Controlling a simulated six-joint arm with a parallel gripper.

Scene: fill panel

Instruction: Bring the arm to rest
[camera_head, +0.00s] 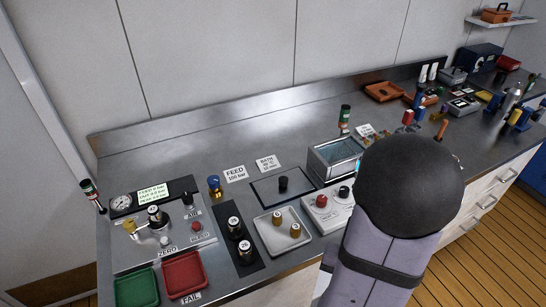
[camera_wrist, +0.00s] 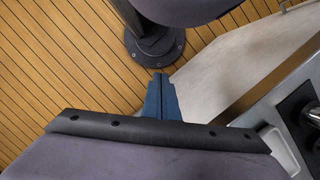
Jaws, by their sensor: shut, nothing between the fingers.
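My gripper (camera_wrist: 160,80) shows in the wrist view as two blue fingers pressed together with nothing between them. It points out over the plank floor, beside the pale front of the bench. In the head view my arm, with a dark round cap and grey-violet link, rises at the right of centre in front of the bench. My gripper is hidden from that view. The arm is bent and touches nothing that I can see.
The steel bench (camera_head: 240,125) carries a gauge panel (camera_head: 180,246), a green tray (camera_head: 136,289), a red tray (camera_head: 184,274), a white tray (camera_head: 270,237) with brass weights and a water bath (camera_head: 336,172). Tools crowd the far right. The wooden floor (camera_wrist: 60,60) is clear left of my fingers.

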